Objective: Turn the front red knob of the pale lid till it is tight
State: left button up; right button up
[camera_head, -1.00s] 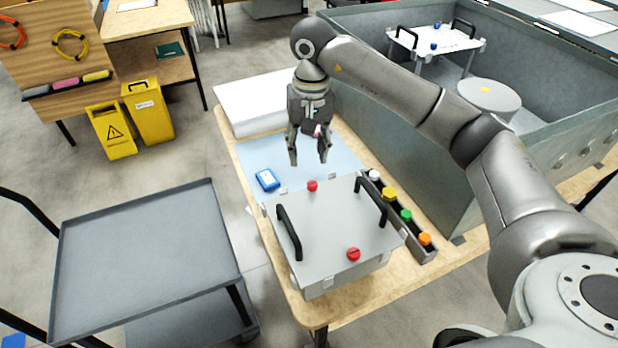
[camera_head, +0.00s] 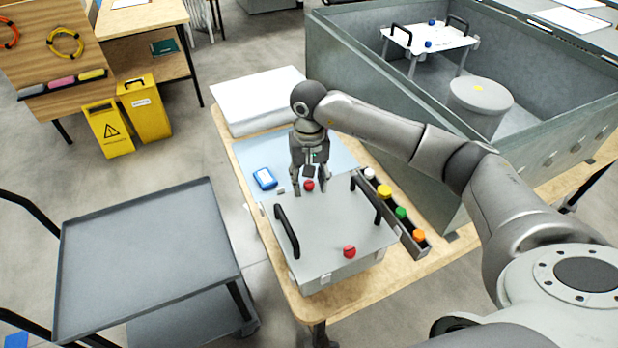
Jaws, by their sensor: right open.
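The pale lid (camera_head: 322,229) lies on a box on the wooden table, with two black handles and two red knobs. One red knob (camera_head: 349,252) is at its near edge, uncovered. The other red knob (camera_head: 309,185) is at its far edge. My right gripper (camera_head: 310,191) points down at this far knob, open, with one finger to each side of it in the picture. I cannot tell whether the fingers touch it. My left gripper is not in view.
A narrow rack with white, yellow, green and orange caps (camera_head: 401,213) stands right of the lid. A blue device (camera_head: 264,178) lies on the pale blue mat behind. A large grey tank (camera_head: 400,130) borders the right side. A grey cart (camera_head: 140,255) stands left.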

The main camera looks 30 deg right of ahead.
jog(key=shift+c, duration=0.4)
grip_shut()
jog(key=shift+m+b, duration=0.3)
